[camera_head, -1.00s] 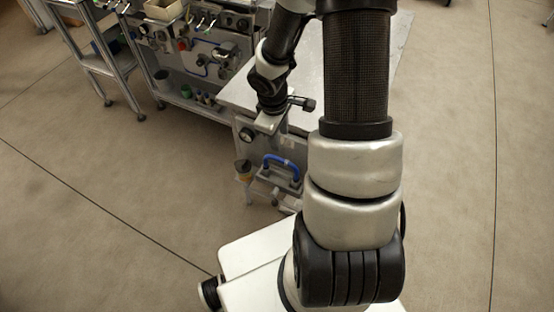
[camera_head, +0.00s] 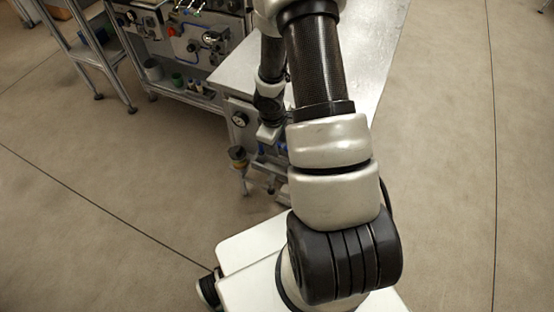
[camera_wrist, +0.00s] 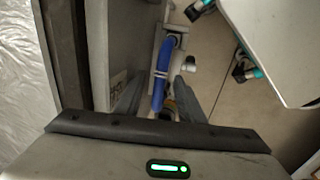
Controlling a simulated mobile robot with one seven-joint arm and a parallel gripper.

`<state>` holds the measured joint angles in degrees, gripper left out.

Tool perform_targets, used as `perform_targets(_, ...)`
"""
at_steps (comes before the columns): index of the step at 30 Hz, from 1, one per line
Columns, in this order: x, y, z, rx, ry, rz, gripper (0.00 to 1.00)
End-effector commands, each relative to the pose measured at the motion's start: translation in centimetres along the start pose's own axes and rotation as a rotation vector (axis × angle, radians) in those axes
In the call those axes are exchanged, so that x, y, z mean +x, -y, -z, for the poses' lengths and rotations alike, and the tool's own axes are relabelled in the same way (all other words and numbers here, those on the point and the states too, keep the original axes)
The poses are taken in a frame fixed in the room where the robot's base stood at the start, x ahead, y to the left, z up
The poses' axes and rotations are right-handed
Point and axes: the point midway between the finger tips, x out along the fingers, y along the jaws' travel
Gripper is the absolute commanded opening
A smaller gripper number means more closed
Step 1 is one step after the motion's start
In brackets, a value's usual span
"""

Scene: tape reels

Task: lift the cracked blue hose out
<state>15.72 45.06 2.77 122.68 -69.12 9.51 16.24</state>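The blue hose (camera_wrist: 160,88) runs up and down in the middle of the wrist view, with a pale band around it. Its upper end bends to a grey fitting. My gripper (camera_wrist: 159,82) is open, with one grey finger on each side of the hose. I cannot tell whether either finger touches it. The hose's lower end is partly hidden by my gripper body, and no crack can be made out. In the head view only small bits of blue show beside my arm, which hides most of the hose.
A grey panel (camera_wrist: 108,50) stands close to the left of the fingers in the wrist view. A metal-topped bench (camera_head: 375,60) lies behind my arm, with a gauge (camera_head: 240,119) on its end. A shelf rack (camera_head: 95,50) stands at the upper left. Floor is open on both sides.

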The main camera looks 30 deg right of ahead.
Motion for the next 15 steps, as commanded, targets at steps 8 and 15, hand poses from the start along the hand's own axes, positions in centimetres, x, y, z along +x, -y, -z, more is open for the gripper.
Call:
perform_targets(8,1.56,-0.03,0.00,0.002,-0.001,0.000,0.36)
perform_targets(15,1.52,-0.04,0.00,0.001,-0.001,0.000,0.14)
